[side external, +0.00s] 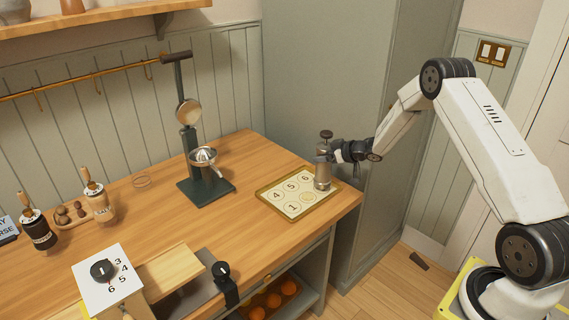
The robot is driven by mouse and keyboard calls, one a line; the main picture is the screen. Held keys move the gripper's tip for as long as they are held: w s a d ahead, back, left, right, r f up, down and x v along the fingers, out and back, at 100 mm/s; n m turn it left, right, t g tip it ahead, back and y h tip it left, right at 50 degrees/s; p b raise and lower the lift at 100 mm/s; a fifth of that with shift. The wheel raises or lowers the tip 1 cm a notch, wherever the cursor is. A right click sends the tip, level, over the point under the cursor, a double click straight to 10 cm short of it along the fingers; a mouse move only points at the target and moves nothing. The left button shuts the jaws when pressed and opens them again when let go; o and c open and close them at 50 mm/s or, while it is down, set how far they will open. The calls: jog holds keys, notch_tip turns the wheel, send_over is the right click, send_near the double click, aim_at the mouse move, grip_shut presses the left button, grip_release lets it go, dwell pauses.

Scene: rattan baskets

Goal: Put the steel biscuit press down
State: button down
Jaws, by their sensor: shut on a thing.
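The steel biscuit press (322,176) is an upright metal cylinder with a dark knob on top. It is at the back right corner of a mat with a gold rim (284,214). My gripper (331,153) comes from the right and is shut on the press near its upper part. The press's base overlaps the mat in the picture; I cannot tell whether it touches. The mat shows numbered circles, with 4, 5, 6 and 1 readable. A pale round biscuit-like disc (307,197) lies in one circle.
A lever juicer (205,187) stands left of the mat on the wooden counter (150,210). Two wooden-handled jars (38,230), a small wooden rack (70,214) and a dial box (102,272) are farther left. A tall cabinet (330,80) rises behind the mat. The counter's right edge is close.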

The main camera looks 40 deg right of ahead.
jog(key=shift+w+f, duration=0.1)
jog(key=shift+f, duration=0.6)
jog(key=shift+f, duration=0.15)
grip_release()
jog(key=shift+f, duration=0.1)
jog(key=shift+r, duration=0.2)
jog(key=v, duration=1.2)
